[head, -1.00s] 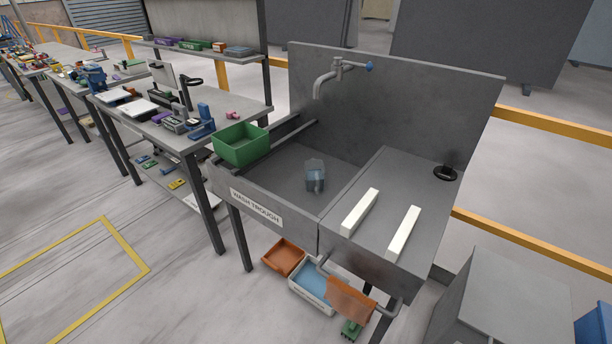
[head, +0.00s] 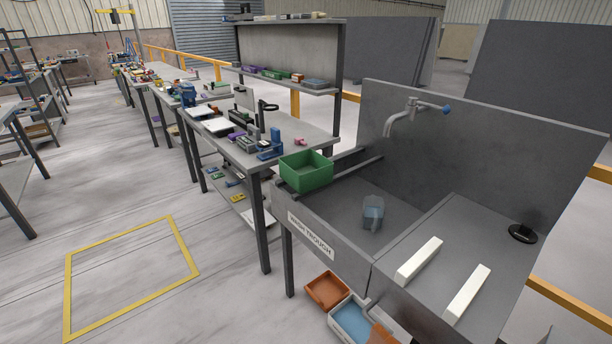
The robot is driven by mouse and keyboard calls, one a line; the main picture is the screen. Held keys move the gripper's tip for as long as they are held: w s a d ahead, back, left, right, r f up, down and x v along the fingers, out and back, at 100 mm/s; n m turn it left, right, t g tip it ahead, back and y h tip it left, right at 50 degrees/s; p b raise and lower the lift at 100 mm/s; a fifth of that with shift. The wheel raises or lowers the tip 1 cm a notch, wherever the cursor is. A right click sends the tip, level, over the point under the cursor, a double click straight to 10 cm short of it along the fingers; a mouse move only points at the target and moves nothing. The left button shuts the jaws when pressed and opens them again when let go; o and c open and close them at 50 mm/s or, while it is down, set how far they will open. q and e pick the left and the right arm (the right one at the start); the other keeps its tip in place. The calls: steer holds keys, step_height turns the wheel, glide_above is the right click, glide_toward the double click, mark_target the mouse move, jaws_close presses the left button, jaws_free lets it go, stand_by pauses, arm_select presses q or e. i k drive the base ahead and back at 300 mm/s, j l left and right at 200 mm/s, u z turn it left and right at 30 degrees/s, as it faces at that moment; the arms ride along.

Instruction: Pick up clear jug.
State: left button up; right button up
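The clear jug (head: 373,213) stands in the basin of the grey wash trough (head: 333,198), right of the green bin. It looks bluish and see-through. It appears upright, and nothing touches it from above. Neither of my grippers shows in the head view.
A green bin (head: 306,171) sits at the trough's left edge. A tap (head: 404,115) hangs over the basin from the back panel. Two white bars (head: 419,261) and a black ring (head: 523,233) lie on the right-hand slab. Orange (head: 326,290) and blue-lined bins lie below. Open floor is at left.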

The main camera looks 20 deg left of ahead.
mark_target(373, 217)
steer(key=i+j+z, duration=0.1)
steer(key=j, duration=0.3)
steer(key=i+j+z, duration=0.1)
steer(key=j, duration=0.3)
steer(key=i+j, duration=0.2)
steer(key=j, duration=0.2)
steer(key=i+j+z, duration=0.15)
steer(key=j, duration=0.25)
steer(key=j+z, duration=0.1)
steer(key=j, duration=0.3)
